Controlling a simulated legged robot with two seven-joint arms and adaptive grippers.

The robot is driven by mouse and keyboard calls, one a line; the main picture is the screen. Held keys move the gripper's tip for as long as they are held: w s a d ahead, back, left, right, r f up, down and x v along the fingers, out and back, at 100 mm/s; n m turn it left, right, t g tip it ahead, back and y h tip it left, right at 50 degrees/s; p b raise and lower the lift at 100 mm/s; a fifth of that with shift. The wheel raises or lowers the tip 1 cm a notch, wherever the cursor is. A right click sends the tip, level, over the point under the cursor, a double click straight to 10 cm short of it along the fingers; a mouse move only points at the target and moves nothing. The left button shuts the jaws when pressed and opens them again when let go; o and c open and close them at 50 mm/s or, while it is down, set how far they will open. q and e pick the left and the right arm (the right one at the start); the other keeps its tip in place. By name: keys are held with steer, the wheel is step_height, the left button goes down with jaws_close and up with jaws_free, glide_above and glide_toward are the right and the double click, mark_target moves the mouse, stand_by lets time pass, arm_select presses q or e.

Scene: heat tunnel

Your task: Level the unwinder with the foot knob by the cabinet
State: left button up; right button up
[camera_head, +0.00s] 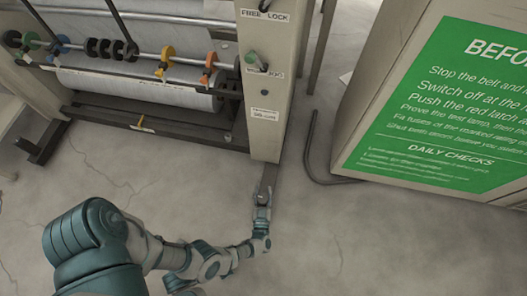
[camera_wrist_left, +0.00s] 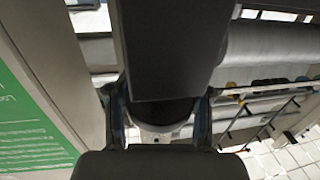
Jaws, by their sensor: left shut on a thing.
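The unwinder (camera_head: 170,80) stands at the upper left, with a roll (camera_head: 140,88) across it and a tall beige end post (camera_head: 262,90). A dark foot bar (camera_head: 268,178) runs out from the post's base toward me. My left gripper (camera_head: 262,200) is low at the near end of this bar. In the left wrist view its two fingers stand on either side of a dark rounded knob (camera_wrist_left: 165,112), under a broad dark bar (camera_wrist_left: 172,50). The gripper is shut on the knob. The knob is hidden in the head view. My right gripper is out of view.
A beige cabinet (camera_head: 375,75) with a green sign (camera_head: 450,110) stands at the right. A bent dark rod (camera_head: 312,150) lies at floor level between the post and the cabinet. A small yellow piece (camera_head: 140,122) sits on the unwinder's low crossbar. The cracked floor in front is clear.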

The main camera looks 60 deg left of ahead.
arm_select(q)
steer(key=shift+s+d+f, duration=0.2)
steer(key=shift+d+f, duration=0.05)
steer(key=o, duration=0.9)
steer(key=shift+c, duration=0.2)
steer(key=shift+w+r, duration=0.1)
steer(key=shift+w, duration=0.05)
steer(key=shift+a, duration=0.1)
steer(key=v, duration=1.2)
steer(key=shift+o, duration=0.3)
